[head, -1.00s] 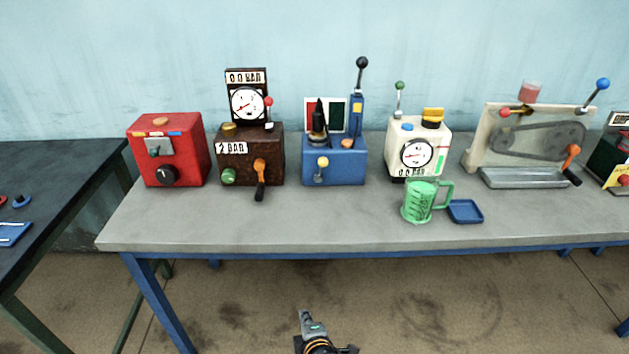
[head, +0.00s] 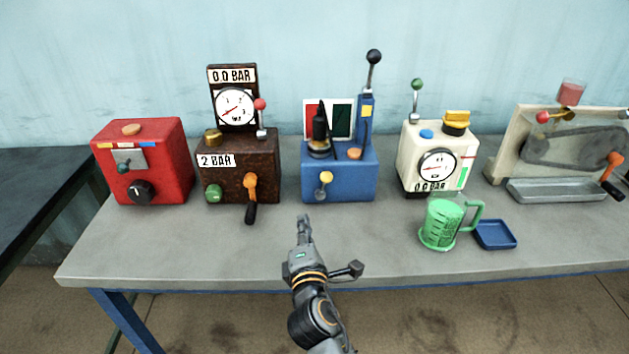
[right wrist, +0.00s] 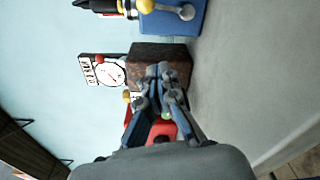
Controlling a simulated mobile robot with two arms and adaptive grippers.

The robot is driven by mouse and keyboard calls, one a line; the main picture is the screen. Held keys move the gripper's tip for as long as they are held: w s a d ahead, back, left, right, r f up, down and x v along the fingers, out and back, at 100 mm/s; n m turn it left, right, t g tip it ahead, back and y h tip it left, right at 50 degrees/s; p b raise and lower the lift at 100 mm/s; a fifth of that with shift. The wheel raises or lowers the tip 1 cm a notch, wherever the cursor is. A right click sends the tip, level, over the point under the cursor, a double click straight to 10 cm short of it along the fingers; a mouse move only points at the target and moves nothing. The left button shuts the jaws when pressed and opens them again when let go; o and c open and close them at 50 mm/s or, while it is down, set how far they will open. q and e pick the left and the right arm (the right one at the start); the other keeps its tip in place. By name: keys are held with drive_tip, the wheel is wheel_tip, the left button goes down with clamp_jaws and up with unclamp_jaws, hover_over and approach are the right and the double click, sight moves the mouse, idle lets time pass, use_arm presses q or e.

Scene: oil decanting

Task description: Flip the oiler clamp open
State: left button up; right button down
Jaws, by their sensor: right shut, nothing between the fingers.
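The black oiler (head: 320,125) stands upright on top of the blue machine (head: 340,185), with a dark ring-like holder (head: 319,149) around its base. A lever with a yellow knob (head: 325,178) is on the blue machine's front face. I cannot make out which part is the clamp. My right gripper (head: 304,226) is shut and empty, in front of the blue machine's lower left and apart from it. In the right wrist view its fingers (right wrist: 161,80) are together, and the oiler (right wrist: 104,5) is cut off at the top edge. My left gripper is not in view.
A brown pressure box (head: 235,175) with an orange-handled crank and a red box (head: 150,165) stand left. A cream gauge machine (head: 412,150), a green jug (head: 440,220) and a blue tray (head: 495,235) stand right. The bench front (head: 180,255) is clear.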

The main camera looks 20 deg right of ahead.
sight(324, 183)
drive_tip(key=shift+s+a+r, duration=0.1)
drive_tip(key=shift+s+r, duration=0.1)
drive_tip(key=shift+s, duration=0.2)
drive_tip(key=shift+w, duration=0.5)
drive_tip(key=x, duration=0.8)
drive_tip(key=shift+w, duration=0.15)
drive_tip(key=shift+w+d+p, duration=0.35)
drive_tip(key=shift+w+d, duration=0.1)
drive_tip(key=shift+w, duration=0.2)
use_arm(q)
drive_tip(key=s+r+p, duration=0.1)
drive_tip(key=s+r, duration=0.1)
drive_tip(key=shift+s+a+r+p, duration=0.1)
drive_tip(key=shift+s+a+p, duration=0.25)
use_arm(e)
drive_tip(key=d, duration=0.1)
drive_tip(key=d+r, duration=0.1)
drive_tip(key=d, duration=0.1)
drive_tip(key=shift+s+d, duration=0.1)
drive_tip(key=shift+d, duration=0.1)
